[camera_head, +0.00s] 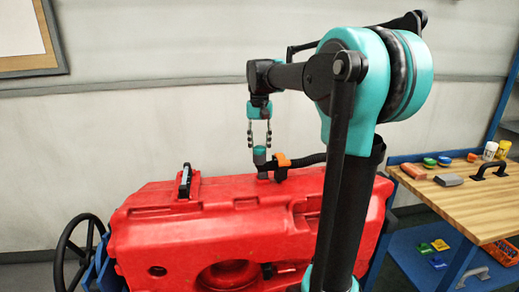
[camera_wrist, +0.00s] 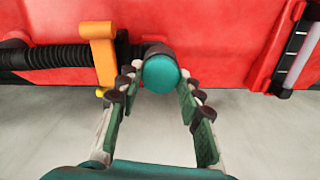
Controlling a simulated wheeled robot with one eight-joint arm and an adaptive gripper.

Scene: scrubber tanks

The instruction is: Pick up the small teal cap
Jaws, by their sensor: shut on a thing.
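The small teal cap (camera_head: 259,154) is round and sits at the upper end of a short dark fitting on top of the red tank (camera_head: 215,215). The wrist view shows the cap's round face (camera_wrist: 160,74) between the fingertips. My gripper (camera_head: 259,145) points down from above, and its two fingers are closed on the cap's sides. They also show in the wrist view (camera_wrist: 158,82). I cannot tell whether the cap is apart from the fitting below it.
An orange clip (camera_head: 282,159) on a black hose (camera_head: 308,160) stands close to the right of the cap. A wooden workbench (camera_head: 475,205) with several small items is at the right.

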